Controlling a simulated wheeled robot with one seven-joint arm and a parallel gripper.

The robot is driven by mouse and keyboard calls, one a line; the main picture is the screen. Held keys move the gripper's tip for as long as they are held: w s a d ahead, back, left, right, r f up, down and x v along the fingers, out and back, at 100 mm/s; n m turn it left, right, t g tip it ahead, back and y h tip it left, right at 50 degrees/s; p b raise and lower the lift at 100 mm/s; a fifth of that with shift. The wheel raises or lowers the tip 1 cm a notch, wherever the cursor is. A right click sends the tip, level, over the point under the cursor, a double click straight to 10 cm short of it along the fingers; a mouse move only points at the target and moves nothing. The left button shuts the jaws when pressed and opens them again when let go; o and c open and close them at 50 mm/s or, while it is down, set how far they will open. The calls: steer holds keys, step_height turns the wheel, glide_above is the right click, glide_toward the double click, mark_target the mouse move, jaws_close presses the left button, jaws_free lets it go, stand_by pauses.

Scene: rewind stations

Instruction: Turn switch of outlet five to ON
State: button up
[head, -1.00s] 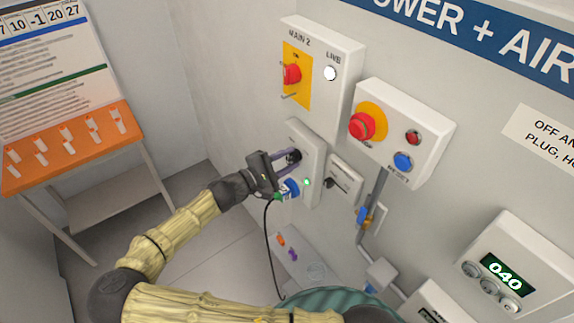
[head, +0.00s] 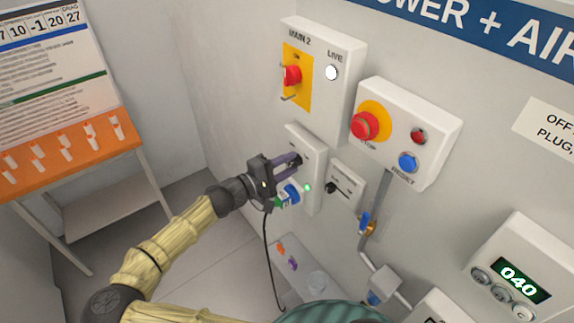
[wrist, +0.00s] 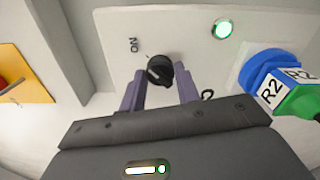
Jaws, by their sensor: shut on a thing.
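The outlet's switch is a black round knob (wrist: 159,70) on a pale wall box (head: 318,155). In the wrist view "ON" is printed to the knob's upper left, and another label is mostly hidden behind my right finger. My gripper (wrist: 160,88) is shut on the knob, with one purple finger on each side; in the head view my gripper (head: 297,160) hides the knob. A small green lamp (wrist: 223,28) beside the knob is lit. I cannot read the outlet's number.
A blue and green plug marked R2 (wrist: 285,82) sits in the box, close beside my gripper, with a black cable hanging below. The MAIN 2 box (head: 336,95) is above and the emergency-stop box (head: 432,125) is to the right. An orange-topped stand (head: 75,150) is at left.

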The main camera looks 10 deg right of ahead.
steer(key=o, duration=1)
steer(key=b+v, duration=0.4)
steer(key=v, duration=1.3)
steer(key=shift+s+a, duration=0.1)
steer(key=shift+a, duration=0.15)
steer(key=shift+f, duration=0.1)
